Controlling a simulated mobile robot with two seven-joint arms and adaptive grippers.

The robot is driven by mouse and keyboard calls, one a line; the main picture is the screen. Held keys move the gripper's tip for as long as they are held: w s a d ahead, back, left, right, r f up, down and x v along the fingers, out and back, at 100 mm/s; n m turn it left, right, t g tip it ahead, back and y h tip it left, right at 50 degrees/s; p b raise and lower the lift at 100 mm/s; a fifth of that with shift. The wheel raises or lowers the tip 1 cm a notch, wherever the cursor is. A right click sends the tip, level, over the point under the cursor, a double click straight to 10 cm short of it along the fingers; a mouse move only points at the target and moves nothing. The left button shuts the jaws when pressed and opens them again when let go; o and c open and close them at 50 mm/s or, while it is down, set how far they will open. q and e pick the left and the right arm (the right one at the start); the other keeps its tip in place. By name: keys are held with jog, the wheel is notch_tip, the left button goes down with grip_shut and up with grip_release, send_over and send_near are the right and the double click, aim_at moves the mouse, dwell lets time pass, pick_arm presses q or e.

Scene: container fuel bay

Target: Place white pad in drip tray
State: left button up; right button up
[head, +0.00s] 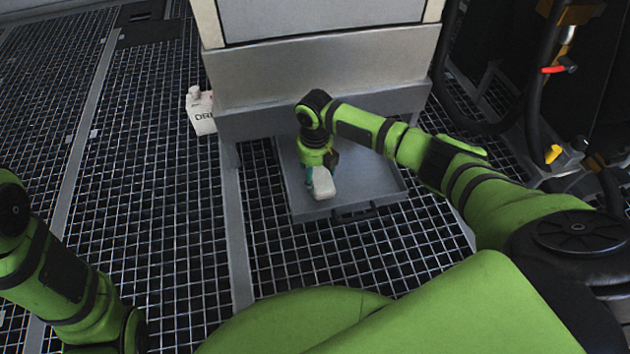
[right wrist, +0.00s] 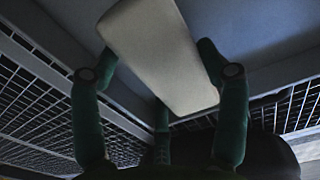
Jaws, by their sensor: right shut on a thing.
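The white pad (head: 323,184) is a small pale block held by my right gripper (head: 315,174) over the grey drip tray (head: 372,178), towards its front left part. In the right wrist view the pad (right wrist: 165,55) sits between the green fingers of the right gripper (right wrist: 160,72), which is shut on it. The tray floor (right wrist: 255,28) shows behind the pad. I cannot tell whether the pad touches the tray floor. My left arm is at the lower left of the head view, and its gripper is out of view.
A white jug (head: 200,112) with dark lettering stands on the grating left of the grey cabinet (head: 318,70). The tray has a dark front handle (head: 354,214). Hoses and a yellow-tipped fitting (head: 553,153) are at the right. Open floor grating (head: 130,180) lies left.

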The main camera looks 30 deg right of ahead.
notch_tip(320, 180, down, 2)
jog(key=shift+f+b, duration=0.15)
jog(key=shift+b, duration=0.35)
jog(key=shift+r, duration=0.2)
jog(key=shift+f, duration=0.2)
jog(key=o, duration=0.9)
jog(key=shift+o, duration=0.2)
jog(key=shift+r, duration=0.1)
